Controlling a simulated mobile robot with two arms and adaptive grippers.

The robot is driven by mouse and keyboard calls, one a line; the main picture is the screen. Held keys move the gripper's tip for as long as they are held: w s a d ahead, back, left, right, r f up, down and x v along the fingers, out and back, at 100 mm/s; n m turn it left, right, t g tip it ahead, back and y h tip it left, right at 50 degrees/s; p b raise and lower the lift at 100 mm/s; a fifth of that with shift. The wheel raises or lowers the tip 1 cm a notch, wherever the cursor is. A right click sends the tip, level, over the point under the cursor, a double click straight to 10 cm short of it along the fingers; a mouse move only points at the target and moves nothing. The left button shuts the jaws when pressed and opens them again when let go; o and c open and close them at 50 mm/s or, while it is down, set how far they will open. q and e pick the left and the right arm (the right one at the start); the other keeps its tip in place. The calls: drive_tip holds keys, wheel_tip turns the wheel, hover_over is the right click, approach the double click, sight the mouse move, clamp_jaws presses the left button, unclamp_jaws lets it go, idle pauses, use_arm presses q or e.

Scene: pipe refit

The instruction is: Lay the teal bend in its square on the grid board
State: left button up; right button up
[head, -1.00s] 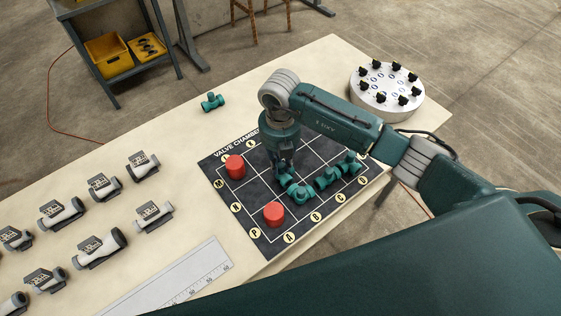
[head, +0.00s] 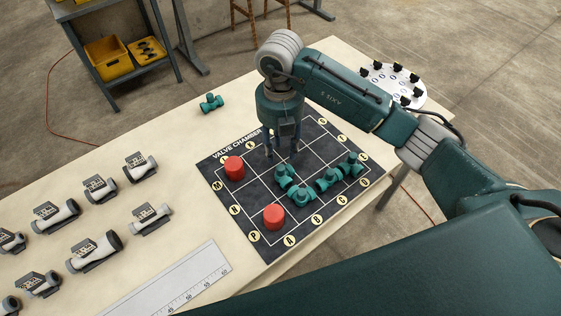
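The grid board (head: 236,196) is dark with white lines and lettered yellow discs, and lies on the pale table. The teal bend (head: 298,194) lies on the board at the left end of a row of teal fittings, with one end toward the back and one toward the right. My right gripper (head: 281,156) is above the board, just behind the bend. Its fingers point down and are spread with nothing between them, clear of the bend. My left gripper is not in view.
Two more teal fittings (head: 328,179) (head: 350,166) continue the row to the right. Red cylinders (head: 234,168) (head: 273,216) stand on the board. Another teal fitting (head: 211,102) lies behind it. Grey labelled fittings (head: 95,250) and a ruler (head: 180,280) are left; a round white stand (head: 405,84) is back right.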

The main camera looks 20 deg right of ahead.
drive_tip(key=shift+r+b, duration=0.35)
drive_tip(key=shift+r, duration=1.95)
